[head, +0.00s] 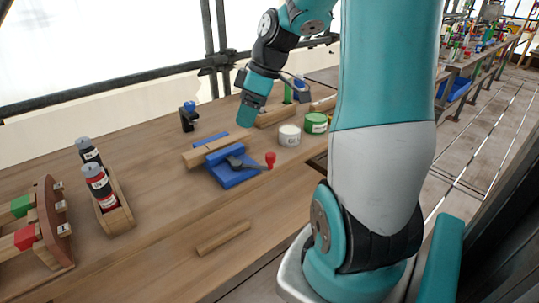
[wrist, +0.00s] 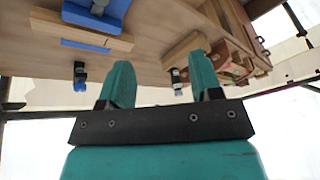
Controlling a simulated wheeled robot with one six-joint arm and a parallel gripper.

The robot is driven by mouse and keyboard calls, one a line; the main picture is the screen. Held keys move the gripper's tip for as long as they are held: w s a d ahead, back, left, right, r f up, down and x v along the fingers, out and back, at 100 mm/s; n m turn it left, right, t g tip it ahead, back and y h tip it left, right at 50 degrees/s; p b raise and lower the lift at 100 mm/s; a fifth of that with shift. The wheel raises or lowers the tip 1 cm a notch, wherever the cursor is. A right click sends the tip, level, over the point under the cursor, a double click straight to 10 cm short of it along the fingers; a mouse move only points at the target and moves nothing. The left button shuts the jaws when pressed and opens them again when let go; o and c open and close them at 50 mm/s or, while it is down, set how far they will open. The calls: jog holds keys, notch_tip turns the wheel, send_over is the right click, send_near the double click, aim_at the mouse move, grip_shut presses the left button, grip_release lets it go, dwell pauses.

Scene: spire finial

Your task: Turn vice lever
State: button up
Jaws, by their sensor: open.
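A white tin (head: 289,135) and a green tin (head: 316,122) stand right of the vice. A small dark clamp with a blue top (head: 188,117) is behind it. Bottles in a wooden holder (head: 120,217) stand left. A loose wooden stick (head: 223,238) lies in front.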

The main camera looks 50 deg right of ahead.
jog(key=t, duration=0.1)
send_over(273, 154)
jog(key=s+d, duration=0.3)
jog(key=s, duration=0.2)
jog(key=f, duration=0.2)
jog(key=shift+h, duration=0.5)
jog(key=x, duration=1.7)
jog(key=shift+s+a+f+p, duration=0.1)
jog(key=shift+s+a+p, duration=0.1)
jog(key=shift+p, duration=0.2)
grip_shut()
jog(key=shift+d, duration=0.1)
jog(key=shift+s+m, duration=0.1)
jog(key=shift+m, duration=0.2)
